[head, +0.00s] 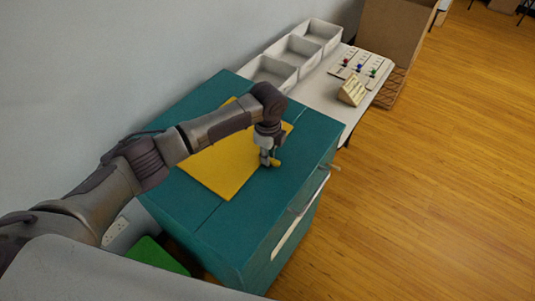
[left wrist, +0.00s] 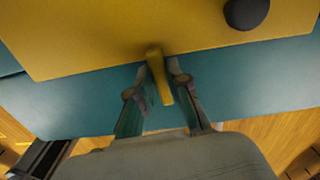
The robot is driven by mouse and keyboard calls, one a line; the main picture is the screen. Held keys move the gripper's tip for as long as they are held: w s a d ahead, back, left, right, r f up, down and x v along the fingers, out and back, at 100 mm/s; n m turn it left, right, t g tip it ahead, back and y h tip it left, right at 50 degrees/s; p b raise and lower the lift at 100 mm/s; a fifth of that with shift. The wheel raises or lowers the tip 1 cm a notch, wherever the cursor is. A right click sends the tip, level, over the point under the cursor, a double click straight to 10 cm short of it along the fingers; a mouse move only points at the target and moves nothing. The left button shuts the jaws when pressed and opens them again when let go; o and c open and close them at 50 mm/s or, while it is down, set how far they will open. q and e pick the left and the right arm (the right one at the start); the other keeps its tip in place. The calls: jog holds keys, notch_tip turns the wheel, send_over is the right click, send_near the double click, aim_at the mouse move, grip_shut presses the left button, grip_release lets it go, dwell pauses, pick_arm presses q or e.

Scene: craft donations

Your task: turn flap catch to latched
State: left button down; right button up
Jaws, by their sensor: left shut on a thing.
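The flap is a yellow panel (head: 222,166) lying flat on top of a teal cabinet (head: 255,222). A small yellow catch (head: 276,162) sits at the flap's edge nearest the cabinet front. In the left wrist view the catch (left wrist: 158,75) reaches from the flap edge out over the teal top. My left gripper (head: 268,161) points down at it and is shut on it, with one finger on each side (left wrist: 158,90). A dark round knob (left wrist: 246,12) stands on the flap in the left wrist view. My right gripper is in neither view.
A white table (head: 322,88) behind the cabinet holds an open white bin with three compartments (head: 272,71), a board with coloured pegs (head: 361,64) and a cream slotted block (head: 352,91). A handle (head: 311,194) sticks out from the cabinet front. Wooden floor to the right is clear.

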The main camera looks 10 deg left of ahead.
pick_arm(q)
jog(key=shift+d+m, duration=0.1)
jog(key=shift+m, duration=0.5)
jog(key=c, duration=1.1)
grip_release()
notch_tip(320, 180, up, 12)
jog(key=shift+r, duration=0.1)
